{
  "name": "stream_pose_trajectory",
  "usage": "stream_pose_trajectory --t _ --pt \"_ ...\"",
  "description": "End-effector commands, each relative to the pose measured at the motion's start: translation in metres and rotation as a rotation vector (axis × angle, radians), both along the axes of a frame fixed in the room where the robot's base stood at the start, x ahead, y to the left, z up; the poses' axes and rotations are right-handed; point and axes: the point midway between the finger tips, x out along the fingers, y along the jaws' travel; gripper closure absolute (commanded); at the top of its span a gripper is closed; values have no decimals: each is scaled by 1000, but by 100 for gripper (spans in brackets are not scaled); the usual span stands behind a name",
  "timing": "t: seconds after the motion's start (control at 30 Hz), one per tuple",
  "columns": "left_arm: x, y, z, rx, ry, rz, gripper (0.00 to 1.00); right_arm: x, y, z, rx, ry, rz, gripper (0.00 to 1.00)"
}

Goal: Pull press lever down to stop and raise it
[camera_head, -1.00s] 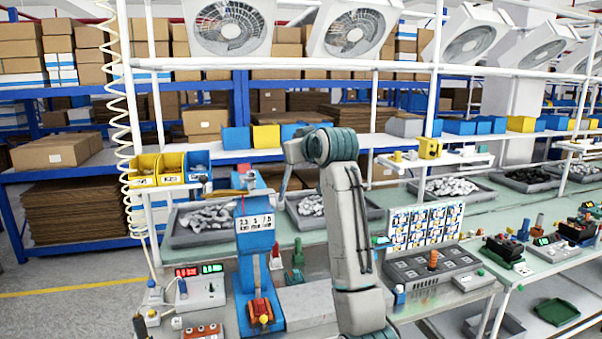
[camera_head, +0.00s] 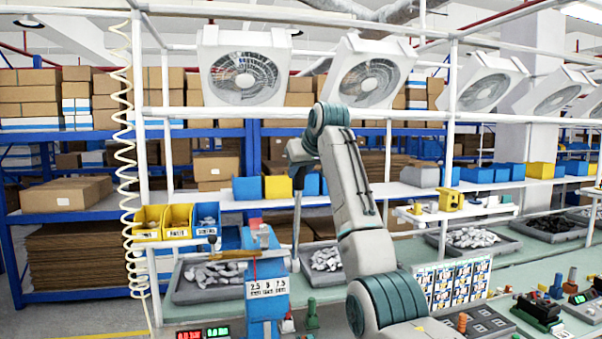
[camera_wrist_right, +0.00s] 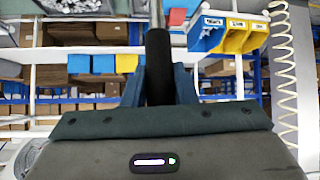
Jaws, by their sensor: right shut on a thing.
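The blue press (camera_head: 265,307) stands at the lower left of the middle in the head view, with a white number label on its front. The press lever (camera_head: 297,225) is a thin grey rod standing nearly upright at the right of the press head. My right gripper (camera_head: 299,152) is at the lever's upper end, well above the press head. In the right wrist view, my right gripper's blue fingers (camera_wrist_right: 159,84) are shut on both sides of the lever's black handle (camera_wrist_right: 158,55). The metal rod runs on from it. My left gripper is not in view.
Yellow bins (camera_head: 178,222) and a blue bin (camera_head: 207,218) hang left of the press. Grey trays (camera_head: 212,297) of parts lie behind it. A white frame post (camera_head: 153,285) stands at the left. Red and green displays (camera_head: 203,333) show at the bottom edge.

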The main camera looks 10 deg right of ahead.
Motion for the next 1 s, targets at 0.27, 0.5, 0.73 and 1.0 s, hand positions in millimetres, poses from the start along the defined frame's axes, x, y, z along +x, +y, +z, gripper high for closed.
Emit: stream_pose_trajectory --t 0.27,0.5,0.73,1.0 --pt "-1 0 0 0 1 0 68 1 0 -1 0 8 0 100" --pt "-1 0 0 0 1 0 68 1 0 -1 0 8 1 65" --pt "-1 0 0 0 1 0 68 1 0 -1 -1 8 1 53" --pt "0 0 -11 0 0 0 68 -8 -2 5 0 4 1 53"
